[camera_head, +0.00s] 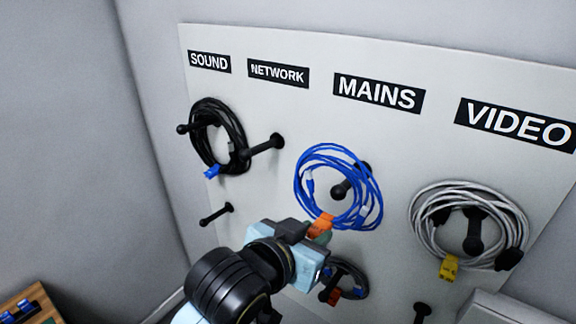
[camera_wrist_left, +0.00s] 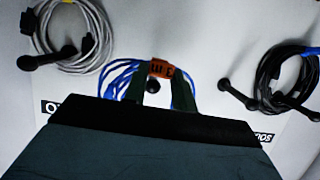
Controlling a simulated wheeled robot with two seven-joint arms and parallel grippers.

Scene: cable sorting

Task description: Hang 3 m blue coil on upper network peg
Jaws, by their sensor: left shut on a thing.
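The blue coil (camera_head: 303,178) hangs below the MAINS label, with an orange tag at its bottom. My left gripper (camera_head: 322,232) is shut on it at the orange tag. In the left wrist view the tag (camera_wrist_left: 161,69) reads "3 m" and sits between the fingertips (camera_wrist_left: 162,80). A black peg (camera_head: 342,190) under MAINS shows inside the coil's loop; I cannot tell whether the coil rests on it. The upper network peg (camera_head: 264,146) sticks out bare under the NETWORK label (camera_head: 278,73), left of the coil. My right gripper is not in view.
A black coil (camera_head: 235,130) hangs under SOUND, close left of the network peg. A grey coil (camera_head: 420,215) hangs under VIDEO. A small dark coil (camera_head: 356,283) hangs low, beside my left wrist. A bare peg (camera_head: 216,214) is at lower left.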

